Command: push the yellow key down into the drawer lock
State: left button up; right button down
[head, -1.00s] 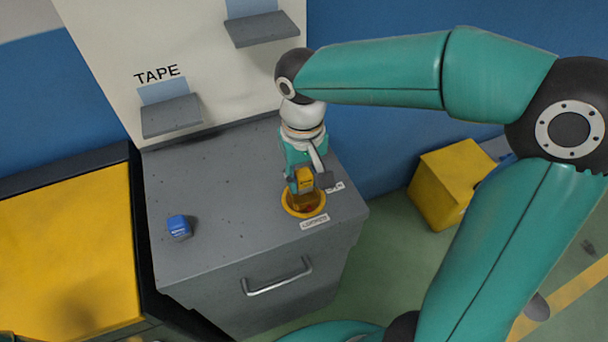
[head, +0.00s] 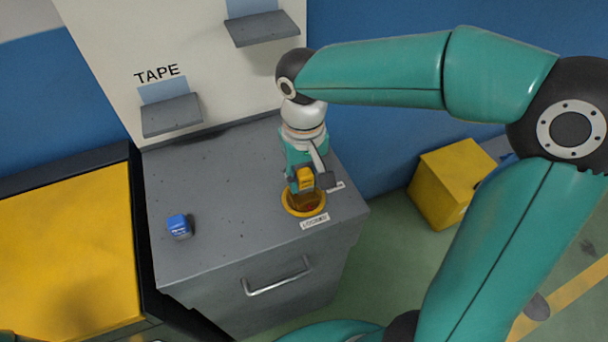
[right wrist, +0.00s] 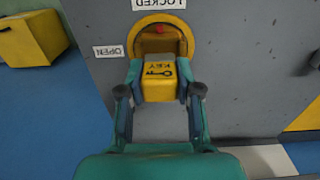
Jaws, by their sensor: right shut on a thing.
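The yellow key (head: 305,179) is a block marked KEY; its lettered top (right wrist: 160,72) shows in the right wrist view. My right gripper (head: 312,183) is shut on it, one finger on each side, pointing down at the lock. The drawer lock (head: 291,208) is a round opening with a yellow rim near the cabinet top's front right corner; its rim (right wrist: 160,28) also shows in the right wrist view, with a small red mark. The key is at the opening; how deep it sits cannot be told. My left gripper is not in view.
The grey cabinet top (head: 230,220) carries a small blue block (head: 179,226) at left and LOCKED (right wrist: 158,4) and OPEN (right wrist: 121,51) labels by the lock. Below is the drawer handle (head: 277,280). A back panel with shelves (head: 171,115) stands behind. A yellow box (head: 450,184) is at right.

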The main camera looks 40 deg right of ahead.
jog(key=shift+f+b, duration=1)
jog(key=shift+f, duration=0.25)
dwell(0.5)
